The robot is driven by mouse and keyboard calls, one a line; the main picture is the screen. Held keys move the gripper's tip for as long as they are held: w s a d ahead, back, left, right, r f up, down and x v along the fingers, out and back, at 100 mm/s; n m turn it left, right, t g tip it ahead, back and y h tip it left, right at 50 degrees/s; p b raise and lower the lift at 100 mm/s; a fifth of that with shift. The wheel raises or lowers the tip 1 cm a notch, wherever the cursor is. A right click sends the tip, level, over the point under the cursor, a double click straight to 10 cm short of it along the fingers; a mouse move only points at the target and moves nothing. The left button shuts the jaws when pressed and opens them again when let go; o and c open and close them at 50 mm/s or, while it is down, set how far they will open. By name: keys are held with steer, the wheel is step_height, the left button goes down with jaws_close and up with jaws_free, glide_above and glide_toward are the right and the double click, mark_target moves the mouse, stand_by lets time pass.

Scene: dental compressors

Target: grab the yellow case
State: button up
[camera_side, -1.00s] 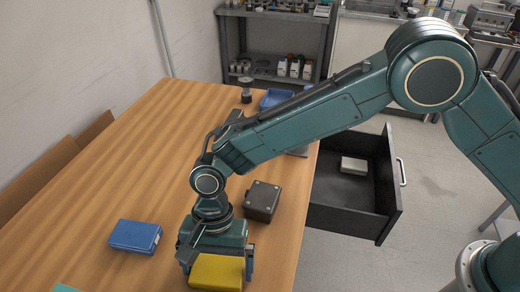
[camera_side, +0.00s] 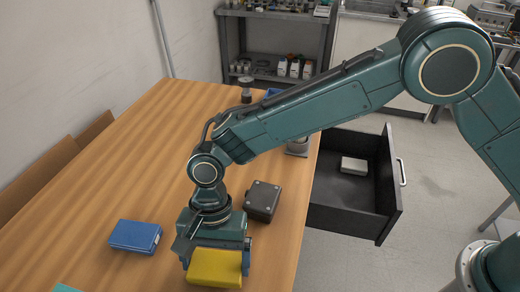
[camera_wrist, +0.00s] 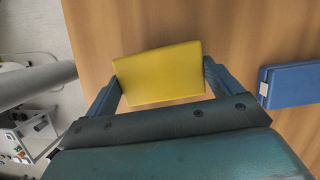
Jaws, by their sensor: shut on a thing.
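The yellow case (camera_side: 215,268) is near the front of the wooden table in the side view. In the wrist view, the yellow case (camera_wrist: 158,74) lies between the two blue fingers. My gripper (camera_side: 216,262) points down and is shut on the case, one finger at each end of it. My gripper also shows in the wrist view (camera_wrist: 160,80). I cannot tell clearly whether the case is lifted off the table.
A blue case (camera_side: 135,237) lies to the left, also in the wrist view (camera_wrist: 291,85). A dark box (camera_side: 263,201) sits behind my gripper at right. An open black drawer (camera_side: 345,215) holding a white box (camera_side: 354,165) juts out at the table's right. The table's left middle is clear.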

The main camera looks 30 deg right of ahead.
mark_target(217, 261)
step_height(217, 261, up, 18)
stand_by(0.5)
steer(key=shift+f, duration=0.1)
steer(key=shift+d, duration=0.1)
stand_by(0.4)
